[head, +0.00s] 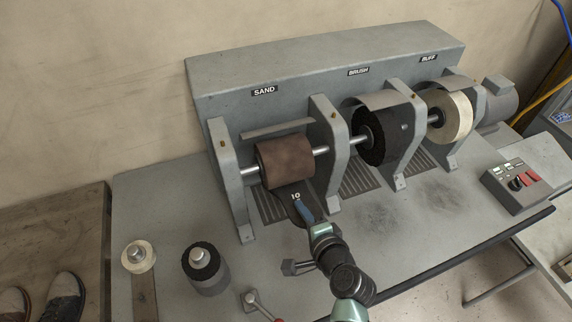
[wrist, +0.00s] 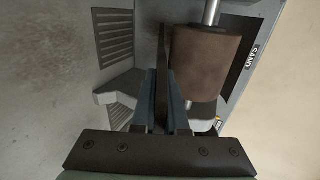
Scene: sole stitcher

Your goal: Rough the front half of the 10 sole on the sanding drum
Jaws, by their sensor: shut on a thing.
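The brown sanding drum (head: 285,162) sits on its shaft in the bay labelled SAND; it also shows in the wrist view (wrist: 207,62). The dark sole marked 10 (head: 290,193) lies just in front of and below the drum, its far end close to the drum's underside. I cannot tell if they touch. My gripper (head: 306,210) is shut on the sole's near end. In the wrist view my gripper (wrist: 162,85) has the sole (wrist: 161,60) edge-on between its fingers, left of the drum. The sole's far end is partly hidden.
The grey machine (head: 325,72) also carries a black brush drum (head: 378,135) and a pale buffing wheel (head: 452,115). Upright brackets (head: 328,140) flank the sanding bay. A control box (head: 516,184) stands at the right. Spare rollers (head: 206,270) and shoes (head: 50,298) are at the left.

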